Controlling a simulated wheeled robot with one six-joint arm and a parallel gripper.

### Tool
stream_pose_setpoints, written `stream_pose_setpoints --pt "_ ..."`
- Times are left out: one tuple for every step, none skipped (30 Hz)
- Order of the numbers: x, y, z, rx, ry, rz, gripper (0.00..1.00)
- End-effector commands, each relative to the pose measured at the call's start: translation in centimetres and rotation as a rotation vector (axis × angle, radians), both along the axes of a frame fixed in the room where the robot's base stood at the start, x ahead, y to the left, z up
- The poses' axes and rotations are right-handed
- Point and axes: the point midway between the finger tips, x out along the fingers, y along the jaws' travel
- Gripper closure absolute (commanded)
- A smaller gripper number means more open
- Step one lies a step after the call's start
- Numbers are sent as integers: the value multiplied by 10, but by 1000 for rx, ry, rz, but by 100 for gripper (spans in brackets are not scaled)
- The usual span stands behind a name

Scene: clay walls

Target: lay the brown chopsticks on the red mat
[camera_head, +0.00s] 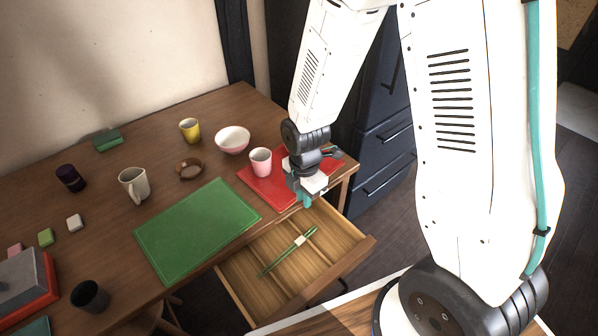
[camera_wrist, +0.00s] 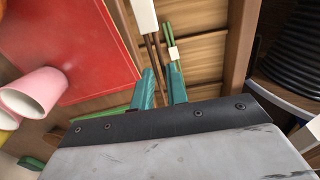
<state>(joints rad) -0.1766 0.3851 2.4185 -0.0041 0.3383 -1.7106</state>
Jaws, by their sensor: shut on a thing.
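The brown chopsticks (camera_wrist: 154,52) show in the wrist view between the teal fingers of my gripper (camera_wrist: 162,88), which is shut on them. A white block or band (camera_wrist: 143,16) is at their far part. In the head view my gripper (camera_head: 304,198) is over the front right part of the red mat (camera_head: 262,190), by the open drawer; the chopsticks cannot be made out there. The red mat also fills the left of the wrist view (camera_wrist: 85,45). A pink cup (camera_head: 260,161) stands on the mat and also shows in the wrist view (camera_wrist: 35,92).
The open drawer (camera_head: 237,299) holds green chopsticks (camera_head: 288,252) with a white band. A green mat (camera_head: 195,232) lies left of the red one. A white-and-pink bowl (camera_head: 232,140), yellow cup (camera_head: 190,130), brown dish (camera_head: 189,169) and white mug (camera_head: 134,185) stand behind.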

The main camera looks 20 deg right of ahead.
Motion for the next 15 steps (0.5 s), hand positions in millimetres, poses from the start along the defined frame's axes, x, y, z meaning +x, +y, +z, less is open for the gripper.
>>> stream_pose_setpoints --pt "15 -5 -2 0 -1 -4 100" --pt "22 -7 -3 0 1 -4 100" --pt "33 -11 -4 0 -1 -4 100" --pt "40 -14 -5 0 -1 -4 100" --pt "47 -16 -5 0 0 -4 100" --pt "57 -20 -6 0 0 -4 100" --pt "64 -22 -7 0 0 -4 100" --pt "70 -24 -8 0 0 -5 100" --pt "77 -27 -8 0 0 -5 100" --pt "82 -29 -9 0 1 -5 100" --pt "86 -31 -9 0 0 -4 100" --pt "91 -32 -9 0 0 -4 100" --pt "93 -33 -9 0 0 -5 100" --pt "95 -34 -9 0 0 -5 100" --pt "97 -35 -10 0 0 -5 100"
